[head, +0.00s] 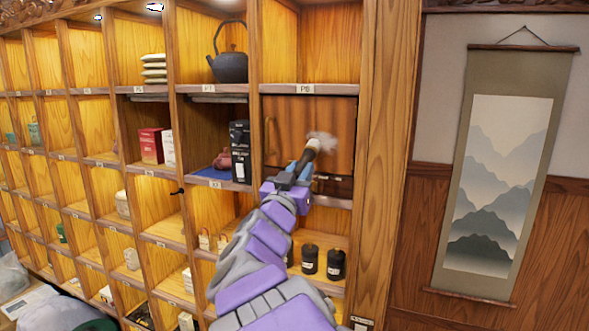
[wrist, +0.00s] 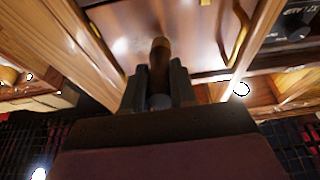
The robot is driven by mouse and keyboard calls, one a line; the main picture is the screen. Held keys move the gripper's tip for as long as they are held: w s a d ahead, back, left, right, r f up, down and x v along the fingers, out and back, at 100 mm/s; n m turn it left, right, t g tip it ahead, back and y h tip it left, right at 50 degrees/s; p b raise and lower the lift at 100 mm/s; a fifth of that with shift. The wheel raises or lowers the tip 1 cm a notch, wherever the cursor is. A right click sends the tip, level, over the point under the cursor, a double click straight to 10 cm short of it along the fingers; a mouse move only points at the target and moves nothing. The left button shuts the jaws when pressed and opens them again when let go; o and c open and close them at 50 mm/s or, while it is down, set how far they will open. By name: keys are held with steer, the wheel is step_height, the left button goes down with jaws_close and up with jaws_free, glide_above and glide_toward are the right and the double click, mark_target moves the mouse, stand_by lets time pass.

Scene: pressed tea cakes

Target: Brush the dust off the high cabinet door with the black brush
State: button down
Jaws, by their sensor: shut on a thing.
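The door fills the upper wrist view (wrist: 190,35). The brush has a dark brown handle, also seen between the fingers in the wrist view (wrist: 160,62). A whitish, fuzzy patch (head: 323,138) shows at its tip; I cannot tell bristles from dust there, nor whether the tip touches the door.
Open shelf compartments surround the door. A dark kettle (head: 229,66) stands at upper left, a black box (head: 240,150) just left of the door. Dark jars (head: 322,262) stand below, near my arm. A wooden post (head: 384,150) borders the door's right; a scroll (head: 505,170) hangs beyond.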

steer(key=shift+d+r, duration=0.1)
steer(key=shift+d, duration=0.15)
steer(key=shift+w+p, duration=0.15)
steer(key=shift+p, duration=0.4)
steer(key=p, duration=0.1)
steer(key=a+p, duration=0.1)
steer(key=shift+w+r+p, duration=0.25)
steer(key=shift+r+p, duration=0.1)
steer(key=shift+s+a, duration=0.2)
steer(key=d, duration=0.2)
steer(key=s+d+b, duration=0.1)
steer(key=d, duration=0.1)
steer(key=shift+d, duration=0.3)
